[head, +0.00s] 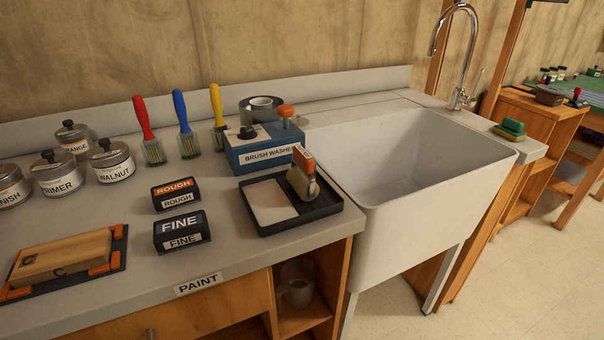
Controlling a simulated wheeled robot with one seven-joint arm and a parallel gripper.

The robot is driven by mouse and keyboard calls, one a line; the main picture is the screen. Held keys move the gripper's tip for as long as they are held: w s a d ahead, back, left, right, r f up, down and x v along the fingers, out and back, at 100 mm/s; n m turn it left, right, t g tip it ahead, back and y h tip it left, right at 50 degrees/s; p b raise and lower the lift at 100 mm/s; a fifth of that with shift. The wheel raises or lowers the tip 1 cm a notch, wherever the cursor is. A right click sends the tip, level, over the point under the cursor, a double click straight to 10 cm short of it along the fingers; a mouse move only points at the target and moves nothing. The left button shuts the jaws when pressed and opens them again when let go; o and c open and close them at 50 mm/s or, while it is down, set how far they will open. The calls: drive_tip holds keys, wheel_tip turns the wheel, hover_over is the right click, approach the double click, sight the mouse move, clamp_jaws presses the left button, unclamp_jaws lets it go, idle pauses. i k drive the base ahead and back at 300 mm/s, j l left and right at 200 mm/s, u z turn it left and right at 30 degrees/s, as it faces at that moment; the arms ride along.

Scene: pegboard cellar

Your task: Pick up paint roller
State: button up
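The paint roller (301,184) stands in the right part of a black paint tray (265,227) on the grey counter, close to the sink's left rim. It has an orange handle on top and a greenish-beige roller body, and it leans slightly. A flat whitish pad or insert (272,201) lies in the left part of the tray. My gripper is not in the head view, so its state does not show.
A blue brush washer box (262,146) stands right behind the tray. Sandpaper blocks (180,232) and a wooden block on a dark board (66,257) lie to the left. Upright brushes (184,125) and cans (110,160) stand behind. The deep white sink (420,190) is to the right.

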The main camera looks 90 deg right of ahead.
sight(301, 176)
drive_tip(key=z, duration=1.5)
